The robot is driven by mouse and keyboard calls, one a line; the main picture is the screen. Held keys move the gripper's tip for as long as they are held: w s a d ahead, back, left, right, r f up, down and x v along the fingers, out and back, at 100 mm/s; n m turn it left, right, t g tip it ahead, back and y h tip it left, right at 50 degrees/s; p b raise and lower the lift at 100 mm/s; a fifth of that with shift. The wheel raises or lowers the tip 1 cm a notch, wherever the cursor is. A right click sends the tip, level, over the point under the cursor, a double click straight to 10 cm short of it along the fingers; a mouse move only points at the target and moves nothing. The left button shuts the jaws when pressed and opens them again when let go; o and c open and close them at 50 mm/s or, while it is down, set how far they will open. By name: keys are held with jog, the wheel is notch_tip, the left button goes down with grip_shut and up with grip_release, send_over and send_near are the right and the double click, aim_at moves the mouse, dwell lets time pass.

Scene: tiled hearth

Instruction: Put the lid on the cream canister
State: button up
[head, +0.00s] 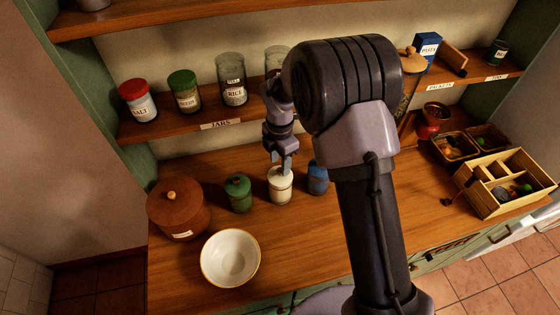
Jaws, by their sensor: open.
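The cream canister (280,190) stands upright on the wooden counter, between a green canister and a blue one. My gripper (282,168) points down right at its top, with open fingers. The fingers cover part of the canister's top, so I cannot tell whether a lid sits on it or lies between the fingers. I cannot make out a separate cream lid elsewhere; my arm hides part of the counter and shelf.
The green canister (238,194) and blue canister (318,179) stand close on either side. A white bowl (231,258) and a brown lidded pot (178,212) are at left. A divided wooden box (497,185) is at right. A jar shelf (190,123) runs behind.

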jog(key=shift+r+p, duration=0.55)
jog(key=shift+r, duration=0.2)
jog(key=shift+r, duration=0.1)
notch_tip(320, 180, up, 18)
jog(key=p, duration=0.3)
jog(key=shift+f+p, duration=0.25)
jog(key=shift+p, duration=0.05)
dwell(0.4)
